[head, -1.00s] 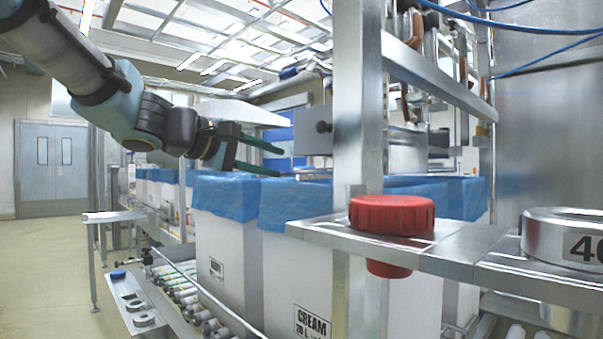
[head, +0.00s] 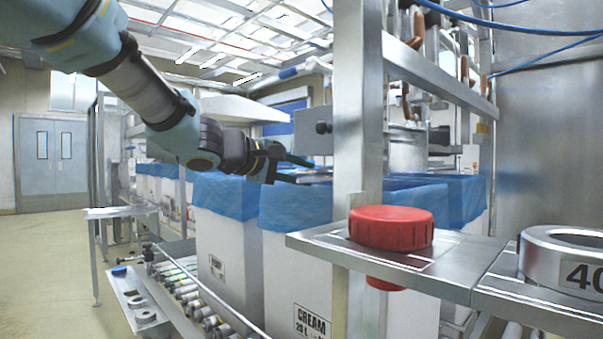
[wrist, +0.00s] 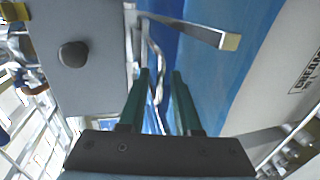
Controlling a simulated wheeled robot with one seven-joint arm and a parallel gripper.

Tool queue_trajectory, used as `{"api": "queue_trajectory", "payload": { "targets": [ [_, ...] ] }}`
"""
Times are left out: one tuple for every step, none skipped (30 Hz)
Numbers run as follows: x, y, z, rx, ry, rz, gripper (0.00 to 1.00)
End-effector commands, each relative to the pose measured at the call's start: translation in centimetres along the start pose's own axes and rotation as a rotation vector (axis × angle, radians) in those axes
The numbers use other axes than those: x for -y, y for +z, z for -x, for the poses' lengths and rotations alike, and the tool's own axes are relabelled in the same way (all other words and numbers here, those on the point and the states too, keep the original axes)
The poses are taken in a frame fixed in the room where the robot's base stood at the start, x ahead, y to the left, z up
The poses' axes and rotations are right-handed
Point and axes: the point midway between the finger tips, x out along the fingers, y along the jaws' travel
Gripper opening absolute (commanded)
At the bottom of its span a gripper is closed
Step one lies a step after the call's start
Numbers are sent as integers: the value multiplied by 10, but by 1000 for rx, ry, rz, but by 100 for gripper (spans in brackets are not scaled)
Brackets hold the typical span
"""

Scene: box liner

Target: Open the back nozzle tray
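My gripper (head: 298,170) reaches in from the upper left, over the blue-lined boxes and left of the steel post. In the wrist view its two green fingers (wrist: 161,73) are parted, with a gap between them. A thin bent metal piece shows beyond and between the fingertips; I cannot tell whether it is a tray handle or whether it lies between them. A flat metal bar (wrist: 192,30) runs ahead, over the blue liner. A grey panel with a black knob (head: 323,128) is above the gripper; the knob shows left of the fingers in the wrist view (wrist: 73,54). I cannot clearly identify the back nozzle tray.
White boxes with blue liners (head: 295,203) stand on a roller conveyor. A steel post (head: 357,100) stands right of the gripper. A shelf in front holds a red cap (head: 391,228) and a metal ring (head: 565,262). Open floor is at left.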

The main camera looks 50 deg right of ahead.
Motion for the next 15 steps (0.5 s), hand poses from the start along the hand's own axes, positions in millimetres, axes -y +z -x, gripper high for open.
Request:
{"api": "queue_trajectory", "payload": {
  "targets": [
    [0,0,0,0,0,0,25],
    [0,0,0,0,0,0,22],
    [0,0,0,0,0,0,17],
    [0,0,0,0,0,0,14],
    [0,0,0,0,0,0,11],
    [0,0,0,0,0,0,6],
    [0,0,0,0,0,0,3],
    [0,0,0,0,0,0,0],
    [0,0,0,0,0,0,0],
    [0,0,0,0,0,0,0],
    [0,0,0,0,0,0,0],
    [0,0,0,0,0,0,0],
    [0,0,0,0,0,0,0],
    [0,0,0,0,0,0,0],
    [0,0,0,0,0,0,0]
  ]
}}
